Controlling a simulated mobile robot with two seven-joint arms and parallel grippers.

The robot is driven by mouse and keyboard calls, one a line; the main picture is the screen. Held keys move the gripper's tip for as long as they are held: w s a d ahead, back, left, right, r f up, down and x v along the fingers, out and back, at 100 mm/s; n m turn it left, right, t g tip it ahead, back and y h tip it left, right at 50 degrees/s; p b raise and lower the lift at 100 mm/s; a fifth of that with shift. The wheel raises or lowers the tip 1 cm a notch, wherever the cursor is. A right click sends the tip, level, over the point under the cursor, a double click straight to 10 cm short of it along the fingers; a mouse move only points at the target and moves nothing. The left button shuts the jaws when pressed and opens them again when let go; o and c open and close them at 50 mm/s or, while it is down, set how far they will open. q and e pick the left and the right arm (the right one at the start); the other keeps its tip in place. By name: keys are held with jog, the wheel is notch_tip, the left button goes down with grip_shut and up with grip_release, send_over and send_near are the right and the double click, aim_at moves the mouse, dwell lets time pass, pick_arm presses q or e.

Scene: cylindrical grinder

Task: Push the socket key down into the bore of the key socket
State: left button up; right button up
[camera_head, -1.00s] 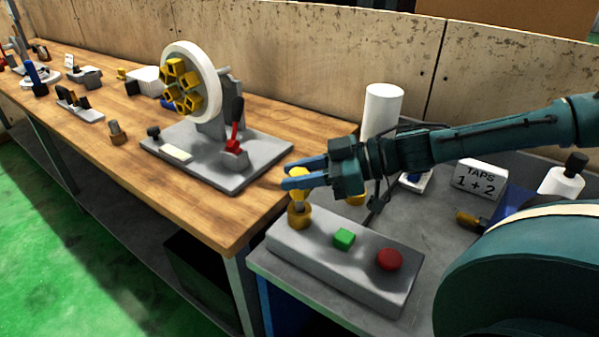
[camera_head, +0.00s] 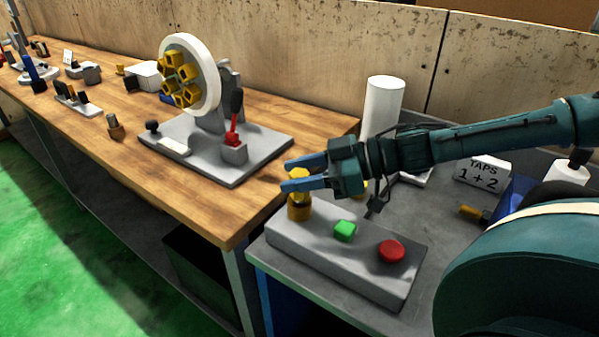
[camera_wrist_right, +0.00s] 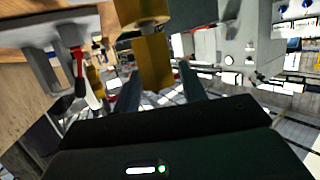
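The gold socket key (camera_head: 300,174) stands upright in the gold key socket (camera_head: 299,212) at the left end of the grey control block. Its top shows between the fingers of my right gripper (camera_head: 287,173). The fingers are parted, one on each side of the key. In the right wrist view the gold key (camera_wrist_right: 152,62) rises between the parted fingertips (camera_wrist_right: 160,90), with a gap at least on its right side. How deep it sits in the bore is hidden. My left gripper is not in view.
The grey block (camera_head: 325,257) carries a green button (camera_head: 345,231) and a red button (camera_head: 391,251). A white cylinder (camera_head: 383,108) stands behind my right gripper.

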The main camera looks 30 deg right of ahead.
jog(key=shift+o, duration=1.2)
jog(key=shift+r, duration=0.15)
jog(key=p+v, duration=0.2)
jog(key=p, duration=0.1)
jog(key=shift+d+r, duration=0.1)
jog(key=shift+r, duration=0.1)
jog(key=shift+s+d, duration=0.3)
pick_arm(q)
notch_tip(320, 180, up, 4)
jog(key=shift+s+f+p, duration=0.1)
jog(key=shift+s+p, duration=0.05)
jog(key=shift+p, duration=0.65)
pick_arm(e)
jog(key=v, duration=1)
